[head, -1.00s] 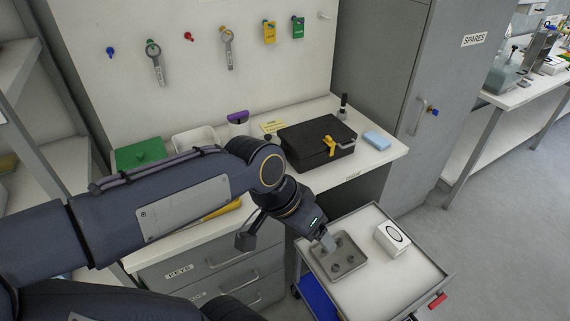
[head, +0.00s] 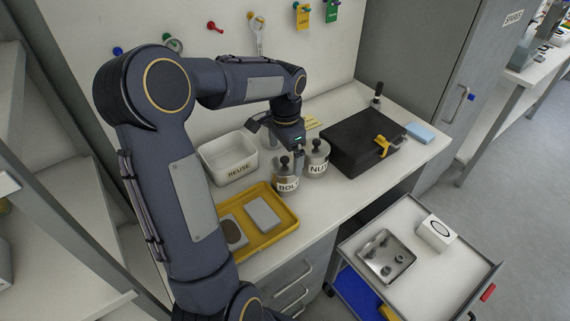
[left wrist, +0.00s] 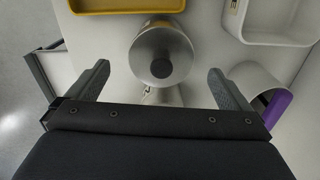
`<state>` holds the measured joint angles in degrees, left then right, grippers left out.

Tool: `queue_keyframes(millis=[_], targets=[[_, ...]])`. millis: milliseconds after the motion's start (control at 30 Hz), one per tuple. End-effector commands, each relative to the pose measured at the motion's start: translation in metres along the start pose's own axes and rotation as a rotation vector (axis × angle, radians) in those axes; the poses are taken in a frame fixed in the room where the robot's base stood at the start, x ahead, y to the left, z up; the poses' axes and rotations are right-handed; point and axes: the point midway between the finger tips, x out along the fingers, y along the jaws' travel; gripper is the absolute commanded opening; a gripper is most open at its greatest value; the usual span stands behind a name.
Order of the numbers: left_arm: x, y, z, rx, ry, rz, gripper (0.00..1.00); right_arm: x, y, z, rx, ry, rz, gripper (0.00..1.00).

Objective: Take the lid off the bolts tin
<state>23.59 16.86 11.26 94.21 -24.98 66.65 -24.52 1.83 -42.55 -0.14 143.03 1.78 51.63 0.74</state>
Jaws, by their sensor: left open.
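The bolts tin (head: 287,182) is a grey round tin with a dark knob on its lid, standing upright on the bench behind the yellow tray. The lid sits on it. My left gripper (head: 284,150) points down just above and behind its knob, open and empty. In the left wrist view, a round lid with a dark knob (left wrist: 163,67) lies ahead between the open fingers of my left gripper (left wrist: 162,80), apart from both; no label is readable there. The nuts tin (head: 318,160), with a similar knobbed lid, stands close right of the bolts tin. My right gripper is not in view.
A yellow tray (head: 283,238) with two flat pieces is in front. A white REUSE bin (head: 229,163) is left, a black case (head: 353,140) right. A cart (head: 425,285) holds a metal tray and white box.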

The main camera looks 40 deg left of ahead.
Motion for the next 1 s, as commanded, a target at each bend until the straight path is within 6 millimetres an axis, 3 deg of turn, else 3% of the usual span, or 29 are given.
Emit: queue_keyframes(millis=[200, 467, 800, 1000], targets=[[0.025, -0.001, 0.000, -0.001, 0.000, 0.001, 1.00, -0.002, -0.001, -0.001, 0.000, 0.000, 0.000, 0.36], [0.027, -0.001, 0.000, -0.001, 0.001, 0.000, 0.99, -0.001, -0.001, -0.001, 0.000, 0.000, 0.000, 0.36], [0.027, -0.001, 0.000, -0.001, 0.001, 0.000, 0.54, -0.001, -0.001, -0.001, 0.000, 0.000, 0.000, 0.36], [0.026, -0.001, 0.000, -0.002, 0.001, 0.000, 0.54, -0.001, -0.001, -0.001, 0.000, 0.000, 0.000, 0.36]])
